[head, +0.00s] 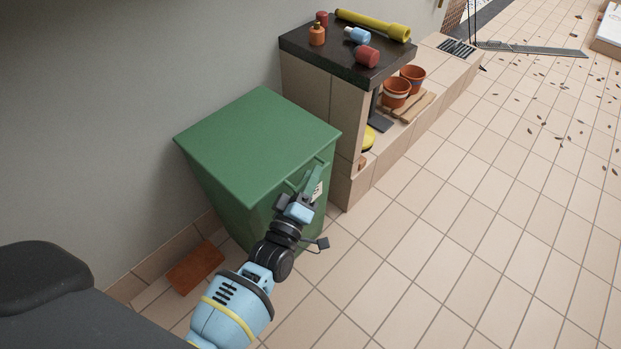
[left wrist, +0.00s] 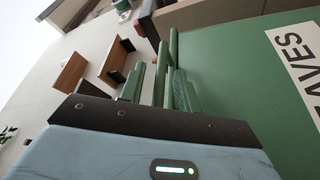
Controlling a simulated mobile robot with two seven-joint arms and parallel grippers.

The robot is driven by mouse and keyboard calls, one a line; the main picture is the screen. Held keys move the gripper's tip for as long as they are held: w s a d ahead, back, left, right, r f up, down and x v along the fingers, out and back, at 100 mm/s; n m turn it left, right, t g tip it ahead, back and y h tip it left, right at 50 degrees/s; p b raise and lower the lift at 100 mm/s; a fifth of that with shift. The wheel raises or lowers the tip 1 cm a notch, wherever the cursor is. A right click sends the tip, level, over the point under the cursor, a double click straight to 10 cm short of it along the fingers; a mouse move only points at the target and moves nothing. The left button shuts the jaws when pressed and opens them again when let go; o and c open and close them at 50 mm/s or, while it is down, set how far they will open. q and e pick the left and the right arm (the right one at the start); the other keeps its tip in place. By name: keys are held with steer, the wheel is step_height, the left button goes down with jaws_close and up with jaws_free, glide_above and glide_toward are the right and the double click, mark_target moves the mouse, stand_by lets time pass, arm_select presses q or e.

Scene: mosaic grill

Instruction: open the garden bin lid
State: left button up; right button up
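The green garden bin (head: 262,222) stands against the wall with its flat lid (head: 258,145) closed. Its front also shows in the left wrist view (left wrist: 240,75), with a pale label reading "…AVES" (left wrist: 300,55). My left gripper (head: 312,182) is at the bin's front, just below the lid's front edge. In the left wrist view, its two fingers (left wrist: 160,85) stand apart on either side of a green bar-like handle (left wrist: 163,60). A narrow gap shows beside the left finger; contact at the right one is unclear. My right gripper is out of view.
A brick (head: 195,268) lies left of the bin.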

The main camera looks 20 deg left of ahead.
arm_select(q)
steer(key=shift+w, duration=0.2)
steer(key=shift+c, duration=0.2)
jaws_close()
steer(key=shift+r, duration=0.1)
